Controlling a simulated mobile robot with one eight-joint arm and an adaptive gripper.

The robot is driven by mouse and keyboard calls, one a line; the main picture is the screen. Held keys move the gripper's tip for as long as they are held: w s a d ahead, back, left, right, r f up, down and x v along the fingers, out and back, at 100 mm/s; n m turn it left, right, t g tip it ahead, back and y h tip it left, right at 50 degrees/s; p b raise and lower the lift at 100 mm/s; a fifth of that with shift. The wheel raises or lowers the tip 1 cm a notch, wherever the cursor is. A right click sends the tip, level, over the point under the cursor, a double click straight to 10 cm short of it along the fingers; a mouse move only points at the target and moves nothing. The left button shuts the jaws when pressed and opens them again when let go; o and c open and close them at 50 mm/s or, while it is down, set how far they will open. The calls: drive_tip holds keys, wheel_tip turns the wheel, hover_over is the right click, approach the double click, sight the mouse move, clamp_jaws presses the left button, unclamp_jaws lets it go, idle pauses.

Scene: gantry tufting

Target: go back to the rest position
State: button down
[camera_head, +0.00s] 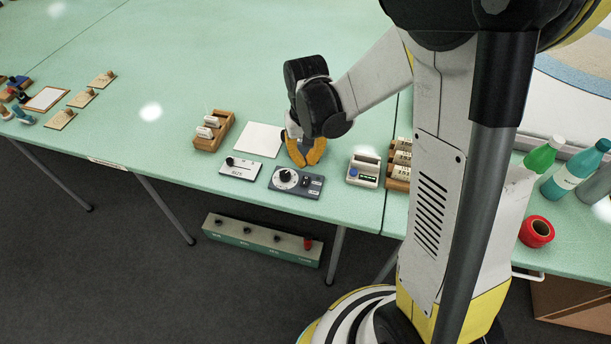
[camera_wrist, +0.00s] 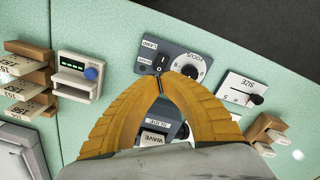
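My gripper (camera_head: 306,152) has two orange ribbed fingers. It hangs over the green table (camera_head: 170,165), behind a blue-grey control panel (camera_head: 307,192). In the wrist view the fingertips (camera_wrist: 160,84) meet, with nothing visible held between them. The panel (camera_wrist: 150,51), with a FOCUS dial and a LAMP switch, lies just past the tips. A dark piece marked GLIDE with a WAVE card (camera_wrist: 154,138) shows below, between the fingers. It is partly hidden by them, and I cannot tell its height relative to the tips.
A SIZE slider plate (camera_head: 240,168), a wooden card rack (camera_head: 225,124) and a white sheet (camera_head: 262,140) are to the left. A small white device (camera_head: 364,169) and another rack (camera_head: 398,181) are to the right. Bottles (camera_head: 568,171) and red tape (camera_head: 537,231) stand farther right.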

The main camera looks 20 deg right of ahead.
idle(0.4)
drive_tip(key=s+r+n+t, duration=0.1)
drive_tip(key=s+r+t, duration=0.6)
drive_tip(key=s+r, duration=0.5)
wheel_tip(320, 180, up, 5)
drive_tip(key=shift+s+f, duration=0.2)
drive_tip(key=shift+s, duration=0.2)
